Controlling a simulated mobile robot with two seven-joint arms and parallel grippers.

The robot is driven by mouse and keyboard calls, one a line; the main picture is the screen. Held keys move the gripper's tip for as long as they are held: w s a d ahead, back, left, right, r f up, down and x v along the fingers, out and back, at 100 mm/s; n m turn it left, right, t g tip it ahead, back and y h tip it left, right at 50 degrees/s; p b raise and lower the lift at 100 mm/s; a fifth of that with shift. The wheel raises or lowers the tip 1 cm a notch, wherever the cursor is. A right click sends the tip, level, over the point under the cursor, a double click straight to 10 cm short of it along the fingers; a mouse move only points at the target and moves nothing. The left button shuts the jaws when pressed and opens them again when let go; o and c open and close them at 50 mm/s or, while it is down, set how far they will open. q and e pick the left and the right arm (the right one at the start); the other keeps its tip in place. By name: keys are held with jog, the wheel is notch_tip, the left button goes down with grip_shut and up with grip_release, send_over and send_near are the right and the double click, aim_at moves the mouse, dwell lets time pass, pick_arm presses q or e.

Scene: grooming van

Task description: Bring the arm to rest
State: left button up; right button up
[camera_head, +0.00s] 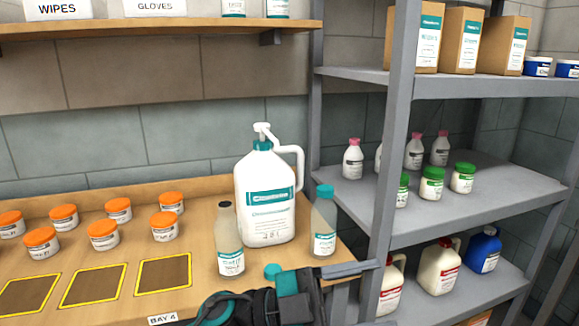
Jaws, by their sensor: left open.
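My left gripper (345,283) is at the bottom middle, in front of the bench edge. It is open, and nothing shows between its fingers; its lower part is cut off by the frame. A large white pump jug (266,205) stands upright on the wooden bench (195,238) behind it. A clear bottle with a dark top (229,245) stands to the jug's left, and a teal-capped bottle (323,222) to its right. My right gripper is not in view.
Several orange-lidded jars (103,236) stand on the bench at left, behind yellow-outlined dark squares (164,274). A grey metal rack (470,195) with bottles and boxes rises at right, its post (392,150) close to my gripper's right. A wooden shelf (150,27) hangs above.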

pick_arm(q)
jog(key=w+a+f+n+t+y, duration=0.3)
jog(key=a+f+n+t+y, duration=0.3)
jog(key=a+f+n+t, duration=0.35)
jog(key=w+a+f+n+t+y, duration=0.3)
jog(key=a+f+n+t+y, duration=0.35)
jog(key=n+t, duration=0.45)
jog(key=s+a+f+n+g+y, duration=0.2)
jog(key=s+a+f+g+y, duration=0.1)
jog(key=f, duration=0.5)
jog(key=s+a+f+n+g+y, duration=0.2)
jog(key=s+a+f+g+y, duration=0.2)
jog(key=s+a+f, duration=0.4)
jog(key=shift+s+f+g, duration=0.45)
jog(key=shift+s, duration=0.75)
